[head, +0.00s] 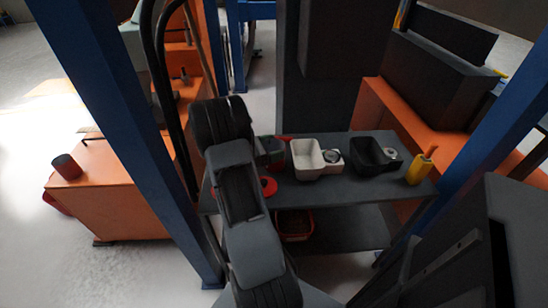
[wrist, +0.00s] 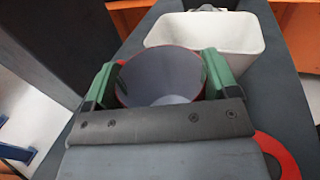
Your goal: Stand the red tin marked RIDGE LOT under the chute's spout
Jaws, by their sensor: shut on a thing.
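My gripper (wrist: 160,80) has its green-padded fingers closed on opposite sides of a red-rimmed tin (wrist: 163,98). The tin is upright, open at the top, with a plain grey inside that looks empty. Its marking is not visible. In the head view my gripper (head: 271,150) is at the left end of the grey shelf, left of the white bin, and mostly hides the tin. I cannot tell whether the tin touches the shelf. A dark upright housing (head: 325,75) stands behind the shelf; I cannot make out the chute's spout.
The grey shelf (head: 350,185) carries a white bin (head: 304,163), a black bin (head: 366,158) and a yellow bottle (head: 421,167). A red ring-shaped piece (wrist: 283,157) lies close by my gripper. Blue posts (head: 120,110) flank the shelf.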

